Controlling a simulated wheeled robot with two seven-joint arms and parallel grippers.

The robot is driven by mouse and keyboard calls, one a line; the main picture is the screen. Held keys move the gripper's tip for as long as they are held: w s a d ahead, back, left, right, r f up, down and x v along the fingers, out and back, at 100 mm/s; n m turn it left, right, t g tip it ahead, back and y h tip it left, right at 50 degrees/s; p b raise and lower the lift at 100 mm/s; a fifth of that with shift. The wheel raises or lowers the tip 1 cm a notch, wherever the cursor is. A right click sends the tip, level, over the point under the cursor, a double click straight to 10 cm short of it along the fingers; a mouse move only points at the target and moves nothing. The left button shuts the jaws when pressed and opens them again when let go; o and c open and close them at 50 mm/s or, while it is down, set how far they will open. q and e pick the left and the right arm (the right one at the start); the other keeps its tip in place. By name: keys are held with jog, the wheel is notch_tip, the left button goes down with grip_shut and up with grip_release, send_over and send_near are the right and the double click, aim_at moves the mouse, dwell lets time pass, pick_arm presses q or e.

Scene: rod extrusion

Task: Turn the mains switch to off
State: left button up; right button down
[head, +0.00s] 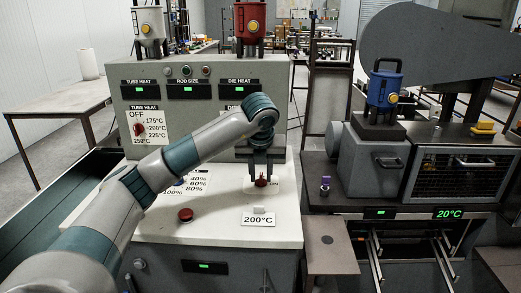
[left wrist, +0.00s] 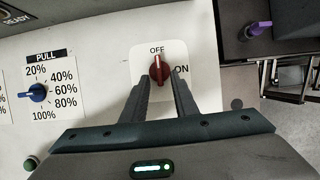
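The mains switch is a red rotary knob (left wrist: 159,69) on a white plate, with OFF printed above it and ON at its right. Its grip bar stands upright in the left wrist view, in line with OFF. In the head view the knob (head: 261,183) shows just below my left gripper (head: 262,174), which points down at the bench top. In the left wrist view the gripper's (left wrist: 161,82) two fingers are apart, one on each side of the knob's lower part. I see no clear contact. My right gripper is in neither view.
A blue PULL dial (left wrist: 38,92) sits left of the switch. A red button (head: 185,215) and a 200°C sign (head: 259,219) are on the white top. The grey control panel (head: 200,112) rises behind. A dark machine with a purple knob (head: 326,183) stands at the right.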

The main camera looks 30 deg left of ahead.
pick_arm(q)
jog(key=p+v, duration=0.1)
jog(key=v, duration=1.5)
jog(key=shift+r, duration=0.3)
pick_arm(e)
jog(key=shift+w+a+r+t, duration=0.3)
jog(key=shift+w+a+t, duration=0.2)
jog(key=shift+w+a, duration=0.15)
pick_arm(q)
jog(key=shift+s+d, duration=0.1)
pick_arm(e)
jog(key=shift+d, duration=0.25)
